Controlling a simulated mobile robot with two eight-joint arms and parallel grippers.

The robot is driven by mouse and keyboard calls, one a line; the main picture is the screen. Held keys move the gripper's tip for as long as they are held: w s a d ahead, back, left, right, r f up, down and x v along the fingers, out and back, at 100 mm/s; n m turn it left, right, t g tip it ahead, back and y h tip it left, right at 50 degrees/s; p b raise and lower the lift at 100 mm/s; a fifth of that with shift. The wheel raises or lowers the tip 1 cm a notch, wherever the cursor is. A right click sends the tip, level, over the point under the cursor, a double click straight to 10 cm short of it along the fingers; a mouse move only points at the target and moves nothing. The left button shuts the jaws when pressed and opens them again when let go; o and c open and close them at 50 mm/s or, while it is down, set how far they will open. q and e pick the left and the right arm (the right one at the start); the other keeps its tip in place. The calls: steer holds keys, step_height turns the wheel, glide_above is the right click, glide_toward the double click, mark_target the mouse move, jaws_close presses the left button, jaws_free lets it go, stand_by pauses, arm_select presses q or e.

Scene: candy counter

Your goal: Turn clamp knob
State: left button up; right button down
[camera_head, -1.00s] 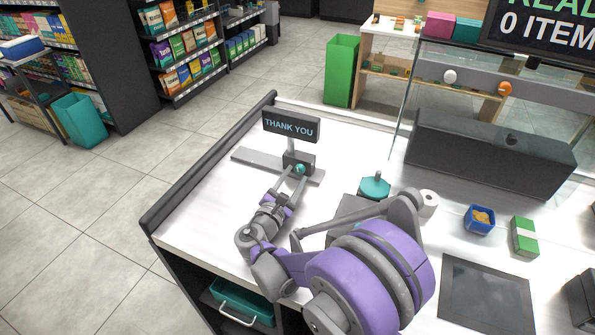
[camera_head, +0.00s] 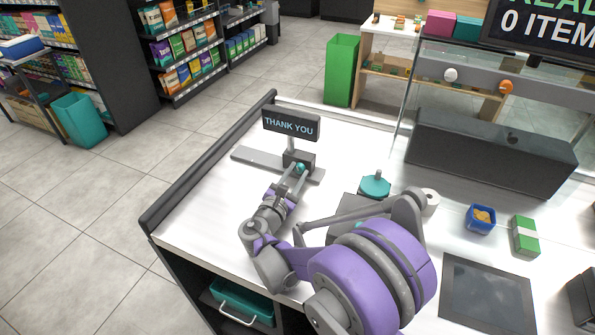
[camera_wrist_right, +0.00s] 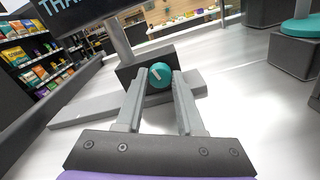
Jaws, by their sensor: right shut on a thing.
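The teal clamp knob (camera_head: 300,167) sits on the front of a dark clamp block (camera_head: 306,158) at the foot of the "THANK YOU" sign (camera_head: 291,125). In the right wrist view the knob (camera_wrist_right: 159,75) is round with a pale pointer mark tilted toward the upper left. My right gripper (camera_head: 298,174) reaches it from the front, its two fingers on either side of the knob, shut on it. The fingers (camera_wrist_right: 160,85) also show in the wrist view. My left gripper is not in view.
A grey base bar (camera_head: 258,160) lies under the clamp on the white counter. A teal-topped item (camera_head: 375,186), a white roll (camera_head: 430,202), a blue bowl (camera_head: 480,220) and a green packet (camera_head: 524,236) stand to the right. A dark rail edges the counter's left side.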

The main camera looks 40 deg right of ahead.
steer(key=shift+n, duration=0.7)
steer(key=shift+n+b, duration=0.45)
steer(key=shift+n, duration=0.95)
steer(key=shift+n+b, duration=0.35)
steer(key=shift+n, duration=1.05)
steer(key=shift+f+n, duration=0.1)
steer(key=shift+n, duration=0.7)
steer(key=c, duration=0.8)
jaws_free()
steer(key=shift+c, duration=0.2)
